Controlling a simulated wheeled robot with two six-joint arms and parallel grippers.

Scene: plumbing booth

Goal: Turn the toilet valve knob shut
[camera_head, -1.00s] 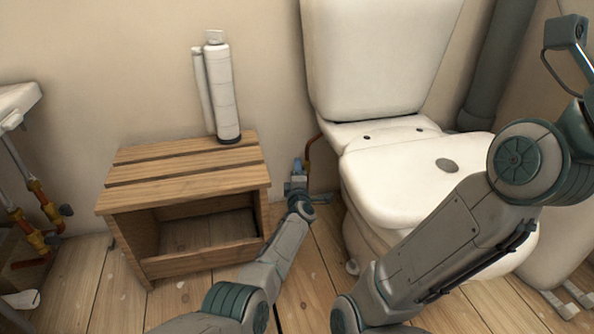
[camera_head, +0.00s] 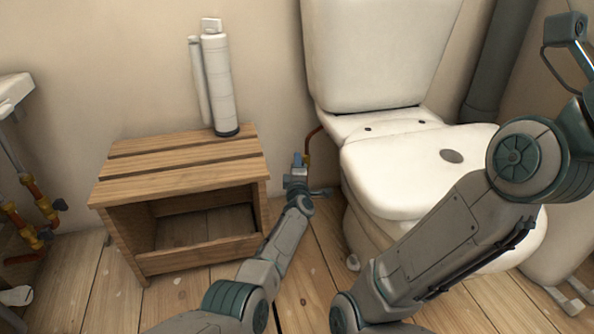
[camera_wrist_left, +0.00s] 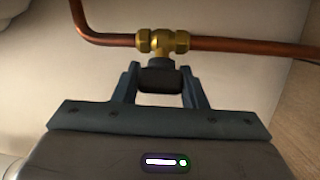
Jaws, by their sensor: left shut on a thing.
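The valve has a brass body (camera_wrist_left: 163,45) on a copper pipe, with a dark knob (camera_wrist_left: 160,78) below it in the left wrist view. My left gripper (camera_wrist_left: 160,82) has one finger on each side of the knob and is shut on it. In the head view my left gripper (camera_head: 299,160) is low between the wooden bench and the toilet (camera_head: 400,180), where the gripper hides the knob. A bit of copper pipe (camera_head: 313,133) shows just above it. My right arm crosses in front of the toilet; its fingers are out of view.
A wooden bench (camera_head: 185,160) stands close to the left of my left arm, with a white cylindrical canister (camera_head: 218,85) on top. Pipes with brass fittings (camera_head: 22,225) hang under a basin at the far left. Some floor in front is bare.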

